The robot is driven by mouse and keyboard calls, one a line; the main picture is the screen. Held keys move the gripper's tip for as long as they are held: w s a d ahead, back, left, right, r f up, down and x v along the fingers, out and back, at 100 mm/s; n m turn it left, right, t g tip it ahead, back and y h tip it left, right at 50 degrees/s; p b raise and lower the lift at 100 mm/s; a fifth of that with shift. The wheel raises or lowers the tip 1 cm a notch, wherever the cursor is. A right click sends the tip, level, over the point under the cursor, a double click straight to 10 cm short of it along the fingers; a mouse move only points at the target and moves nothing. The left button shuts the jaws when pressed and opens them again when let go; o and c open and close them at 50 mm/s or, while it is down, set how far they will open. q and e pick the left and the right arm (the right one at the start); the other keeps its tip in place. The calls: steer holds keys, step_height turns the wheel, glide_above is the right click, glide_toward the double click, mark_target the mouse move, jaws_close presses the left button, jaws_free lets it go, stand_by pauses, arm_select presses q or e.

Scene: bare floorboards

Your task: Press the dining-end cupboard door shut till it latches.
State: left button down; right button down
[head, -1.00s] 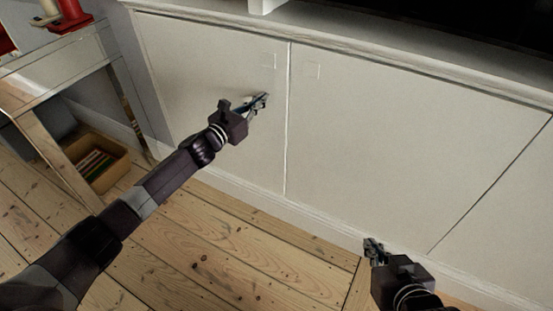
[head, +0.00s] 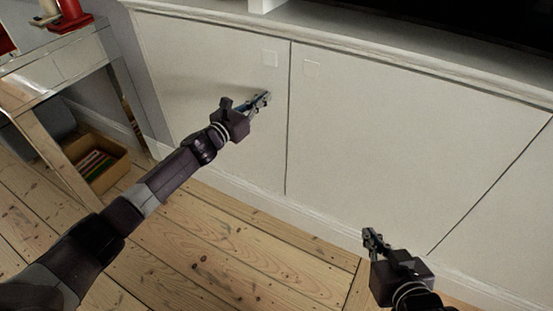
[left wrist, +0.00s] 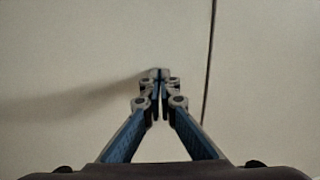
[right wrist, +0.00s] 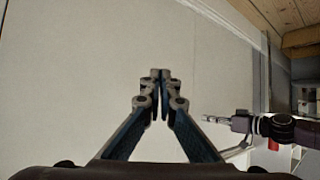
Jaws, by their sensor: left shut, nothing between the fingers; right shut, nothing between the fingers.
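The left cupboard door (head: 190,110) is a plain pale panel that looks flush with the door to its right (head: 400,150); a thin dark seam lies between them. I cannot tell whether it is latched.
A side table (head: 70,55) with red items on top stands at the left. A cardboard box (head: 105,172) sits on the floor beneath it. The cupboard's top ledge (head: 400,65) overhangs the doors. Bare floorboards (head: 220,250) lie clear between my arms.

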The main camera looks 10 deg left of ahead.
arm_select(q)
steer(key=shift+d, duration=0.15)
arm_select(e)
steer(key=shift+r, duration=0.1)
